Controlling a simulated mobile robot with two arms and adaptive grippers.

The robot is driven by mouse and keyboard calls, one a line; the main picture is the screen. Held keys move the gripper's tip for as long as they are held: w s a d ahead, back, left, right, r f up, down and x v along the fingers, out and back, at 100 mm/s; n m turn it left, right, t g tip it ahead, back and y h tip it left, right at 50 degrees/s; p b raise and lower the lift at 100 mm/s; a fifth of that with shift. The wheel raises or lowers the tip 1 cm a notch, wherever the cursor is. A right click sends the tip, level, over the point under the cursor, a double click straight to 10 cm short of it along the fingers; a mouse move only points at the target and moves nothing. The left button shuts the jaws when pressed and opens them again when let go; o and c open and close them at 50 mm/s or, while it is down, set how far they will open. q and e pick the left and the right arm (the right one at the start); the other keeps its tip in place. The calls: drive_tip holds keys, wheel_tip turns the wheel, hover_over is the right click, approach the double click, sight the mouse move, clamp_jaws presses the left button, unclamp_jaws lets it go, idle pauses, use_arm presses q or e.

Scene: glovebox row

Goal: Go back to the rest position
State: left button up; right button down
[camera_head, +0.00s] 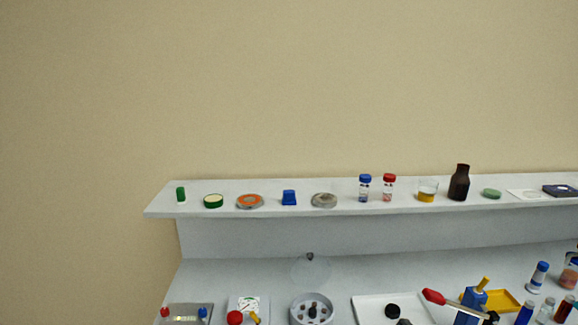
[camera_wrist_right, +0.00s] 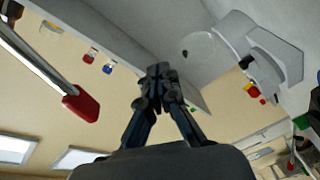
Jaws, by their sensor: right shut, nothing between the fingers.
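My right gripper (camera_wrist_right: 160,72) shows in the right wrist view, with its dark fingers brought together at the tips. It is shut with nothing between the fingers. It is in free air in front of the pale shelf, and no object touches its tips that I can see. I cannot make out the right gripper in the head view. My left gripper is not in view in either frame.
A long white shelf (camera_head: 300,213) holds small jars, dishes, capped vials and a brown bottle (camera_head: 459,183). Below are a white tray (camera_head: 372,300), a round grey rack (camera_head: 291,313) and a yellow tray (camera_head: 505,299). A red-ended bar (camera_wrist_right: 80,103) is near the right wrist.

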drive_tip(key=s+f+m+g+h, duration=0.2)
drive_tip(key=s+f+m, duration=0.1)
drive_tip(key=s, duration=0.1)
drive_tip(key=s+f+m+g+h, duration=0.2)
drive_tip(key=s+f+m, duration=0.1)
drive_tip(key=s, duration=0.1)
drive_tip(key=s+f+m+g+h, duration=0.2)
drive_tip(key=s+f+m, duration=0.1)
drive_tip(key=m, duration=0.1)
drive_tip(key=shift+s+a+f, duration=0.15)
drive_tip(key=shift+s+a, duration=0.2)
drive_tip(key=shift+s, duration=0.05)
drive_tip(key=s+a+f+m+g+y, duration=0.15)
drive_tip(key=s+g, duration=0.25)
drive_tip(key=s, duration=0.4)
drive_tip(key=s+a+f+m+g, duration=0.2)
drive_tip(key=s+a+g, duration=0.15)
drive_tip(key=s, duration=0.45)
drive_tip(key=s+f+g, duration=0.2)
drive_tip(key=s+f, duration=0.1)
drive_tip(key=f, duration=2.5)
drive_tip(key=s+d+f, duration=0.3)
drive_tip(key=s+f, duration=1.1)
drive_tip(key=s, duration=0.2)
drive_tip(key=shift+s+g, duration=0.2)
drive_tip(key=shift+g, duration=0.25)
drive_tip(key=shift+f+n+h, duration=0.1)
drive_tip(key=shift+n+h, duration=0.15)
